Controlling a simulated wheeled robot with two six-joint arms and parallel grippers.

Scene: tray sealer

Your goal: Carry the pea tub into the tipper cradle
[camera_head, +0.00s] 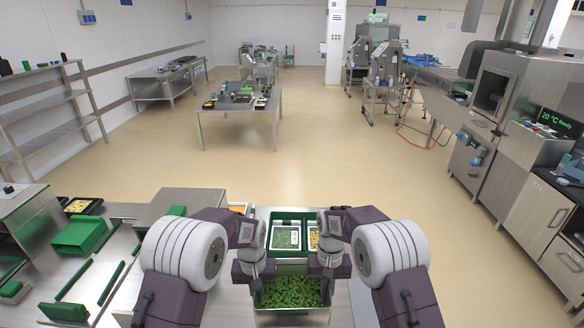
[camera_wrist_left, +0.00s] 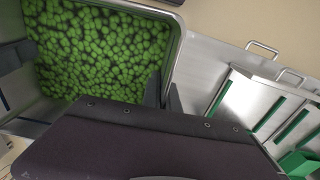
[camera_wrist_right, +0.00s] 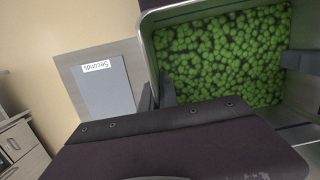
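The pea tub (camera_head: 292,311) is a steel tub full of green peas, at the bottom middle of the head view. Its rim also shows in the left wrist view (camera_wrist_left: 177,28) and the right wrist view (camera_wrist_right: 150,60). My left gripper (camera_head: 256,283) is at the tub's left wall, one finger inside and one outside, closed on the rim. My right gripper (camera_head: 328,283) grips the right wall likewise. The tub's underside is hidden, so I cannot tell whether it touches the bench. I cannot surely identify the tipper cradle; steel machines (camera_head: 385,68) stand at the far right.
A green crate (camera_head: 290,215) with food trays is just beyond the tub. The steel bench (camera_head: 40,262) on the left holds green trays and rails. A grey board labelled "Seconds" (camera_wrist_right: 108,92) lies right of the tub. Open floor (camera_head: 330,165) lies ahead, with a steel table (camera_head: 235,115) farther off.

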